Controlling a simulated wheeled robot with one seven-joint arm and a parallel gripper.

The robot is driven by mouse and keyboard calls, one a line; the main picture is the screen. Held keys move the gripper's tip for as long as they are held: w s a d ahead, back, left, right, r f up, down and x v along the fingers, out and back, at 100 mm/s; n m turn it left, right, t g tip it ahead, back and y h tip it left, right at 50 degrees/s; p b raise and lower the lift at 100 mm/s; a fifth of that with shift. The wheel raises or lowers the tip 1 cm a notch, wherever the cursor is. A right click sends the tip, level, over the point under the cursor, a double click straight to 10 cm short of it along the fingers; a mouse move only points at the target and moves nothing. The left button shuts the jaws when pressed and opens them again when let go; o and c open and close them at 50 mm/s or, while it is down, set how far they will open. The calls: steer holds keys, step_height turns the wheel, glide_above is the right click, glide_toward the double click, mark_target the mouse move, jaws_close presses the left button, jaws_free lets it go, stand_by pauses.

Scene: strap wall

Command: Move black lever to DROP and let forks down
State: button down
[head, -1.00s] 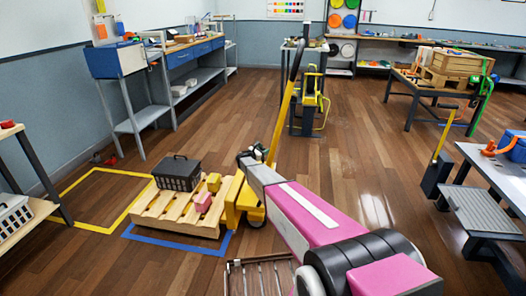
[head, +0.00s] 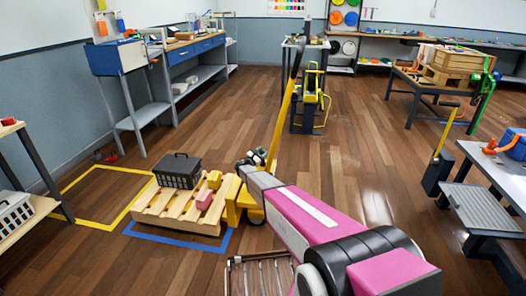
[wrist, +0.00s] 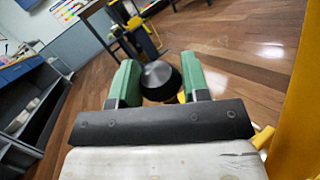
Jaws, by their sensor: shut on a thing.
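The yellow pallet jack (head: 241,200) stands at the right end of a wooden pallet (head: 150,212), its long handle (head: 287,105) tilted up and away. The forks are hidden under the pallet. In the wrist view, a round black knob, apparently the black lever (wrist: 160,82), sits between the two green fingers of my gripper (wrist: 158,72). My gripper is shut on it. In the head view, my gripper (head: 256,156) is beside the lower handle, and the lever is too small to make out there. No DROP marking can be read.
A black crate (head: 178,171), a yellow block (head: 214,179) and a pink block (head: 204,199) ride on the pallet. A blue floor outline (head: 178,243) surrounds the pallet's near side; an empty yellow outline (head: 98,226) lies left. Floor behind the jack is clear.

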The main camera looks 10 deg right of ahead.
steer(key=shift+s+a+f, duration=0.2)
steer(key=shift+s+f, duration=0.2)
steer(key=shift+s, duration=0.4)
steer(key=shift+f, duration=0.1)
steer(key=c, duration=0.6)
jaws_free()
steer(key=shift+c, duration=0.2)
steer(key=shift+a, duration=0.1)
steer(key=v, duration=1)
steer(key=shift+s+a, duration=0.25)
steer(key=shift+s, duration=0.05)
